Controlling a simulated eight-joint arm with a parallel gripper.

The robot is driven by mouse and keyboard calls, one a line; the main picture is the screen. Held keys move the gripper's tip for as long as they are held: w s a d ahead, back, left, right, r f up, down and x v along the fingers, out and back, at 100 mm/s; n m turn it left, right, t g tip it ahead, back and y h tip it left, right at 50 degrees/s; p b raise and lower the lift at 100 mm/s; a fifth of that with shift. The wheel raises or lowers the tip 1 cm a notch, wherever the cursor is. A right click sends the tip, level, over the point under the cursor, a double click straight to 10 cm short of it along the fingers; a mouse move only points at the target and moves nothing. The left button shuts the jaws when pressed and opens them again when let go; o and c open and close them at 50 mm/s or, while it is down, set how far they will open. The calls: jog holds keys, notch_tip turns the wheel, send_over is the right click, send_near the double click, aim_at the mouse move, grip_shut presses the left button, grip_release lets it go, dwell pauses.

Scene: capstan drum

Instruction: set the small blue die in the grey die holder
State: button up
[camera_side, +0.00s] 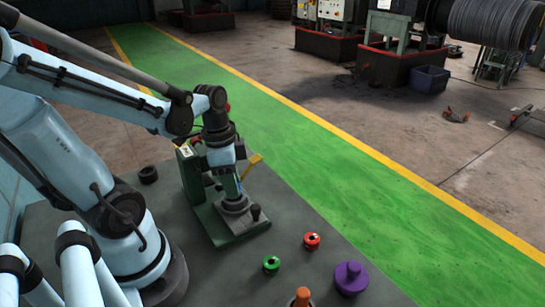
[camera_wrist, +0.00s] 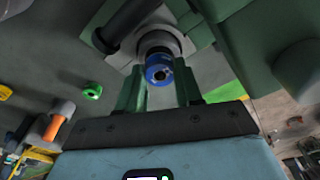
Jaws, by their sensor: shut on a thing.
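The small blue die (camera_wrist: 158,74) shows in the wrist view as a blue ring with a dark hole. My gripper (camera_wrist: 159,88) has its two green fingers on either side of the die and is shut on it. The grey die holder (camera_wrist: 158,40) is a round grey piece just beyond the die in that view. In the side view my gripper (camera_side: 238,188) points down over the holder (camera_side: 236,204), which sits on a green machine base. The die is mostly hidden there. I cannot tell whether the die is seated in the holder or just above it.
A green die (camera_side: 271,264), a red die (camera_side: 311,240), a purple stepped piece (camera_side: 351,278) and an orange peg (camera_side: 301,298) stand on the grey table to the right. A black ring (camera_side: 148,174) lies behind to the left. The green machine's upright (camera_side: 194,175) stands close beside my gripper.

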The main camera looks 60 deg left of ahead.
jog(key=shift+f, duration=0.25)
jog(key=shift+f, duration=0.35)
jog(key=shift+f, duration=0.2)
jog(key=o, duration=1.1)
notch_tip(320, 180, up, 13)
jog(key=s, duration=0.1)
jog(key=shift+a, duration=0.3)
jog(key=w+d+f+n+t, duration=0.4)
jog(key=w+d+n+t, duration=0.1)
jog(key=w+d+t, duration=0.1)
jog(key=shift+w+d+f+n+y, duration=0.2)
jog(key=shift+w+d+n+y, duration=0.3)
jog(key=shift+d, duration=0.85)
jog(key=shift+w, duration=0.1)
